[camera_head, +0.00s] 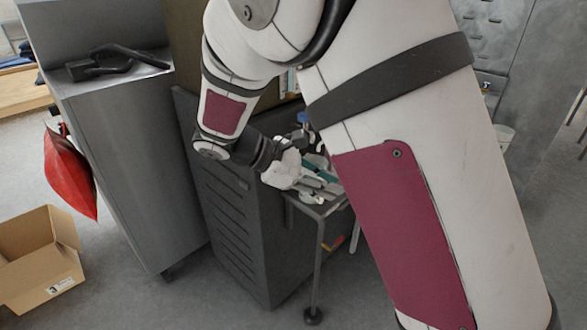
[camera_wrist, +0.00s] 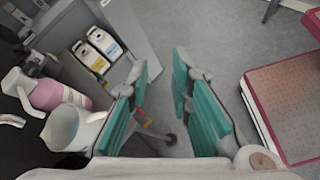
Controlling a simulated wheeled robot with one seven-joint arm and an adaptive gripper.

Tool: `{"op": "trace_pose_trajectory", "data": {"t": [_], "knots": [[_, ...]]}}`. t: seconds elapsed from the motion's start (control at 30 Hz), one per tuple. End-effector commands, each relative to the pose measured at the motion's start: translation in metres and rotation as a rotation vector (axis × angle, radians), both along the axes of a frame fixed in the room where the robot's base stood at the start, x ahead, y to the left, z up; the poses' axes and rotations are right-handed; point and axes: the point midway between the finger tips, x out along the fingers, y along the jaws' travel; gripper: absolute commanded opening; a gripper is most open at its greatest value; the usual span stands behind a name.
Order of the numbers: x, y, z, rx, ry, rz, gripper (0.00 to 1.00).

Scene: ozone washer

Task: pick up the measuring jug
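The measuring jug (camera_wrist: 72,127) is a whitish, wide-mouthed vessel at the lower left of the wrist view, on a dark surface. My gripper (camera_wrist: 160,70) has teal finger pads. Its fingers stand apart with nothing between them but floor in view. The jug is left of the left finger, and part of its right side is close to that finger in the picture; I cannot tell whether they touch. In the head view my gripper (camera_head: 318,178) is over a small metal table, partly hidden by my arm. I cannot make out the jug there.
White bottles with labels (camera_wrist: 97,55) sit in a grey holder farther back. In the head view a dark cabinet (camera_head: 235,220) stands left of the table, and an open cardboard box (camera_head: 45,265) lies on the floor.

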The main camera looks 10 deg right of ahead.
Motion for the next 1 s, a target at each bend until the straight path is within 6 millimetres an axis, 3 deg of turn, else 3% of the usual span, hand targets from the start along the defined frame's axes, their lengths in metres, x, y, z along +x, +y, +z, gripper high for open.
{"op": "trace_pose_trajectory", "data": {"t": [0.03,0.3,0.53,0.67,1.0], "knots": [[0.016,0.012,-0.026,-0.07,0.038,0.053,0.2],[0.071,0.069,-0.108,-0.419,0.171,0.297,0.2],[0.087,0.099,-0.142,-0.577,0.211,0.398,0.2],[0.091,0.096,-0.145,-0.598,0.216,0.411,0.2],[0.108,0.038,-0.145,-0.596,0.217,0.409,0.2]]}}
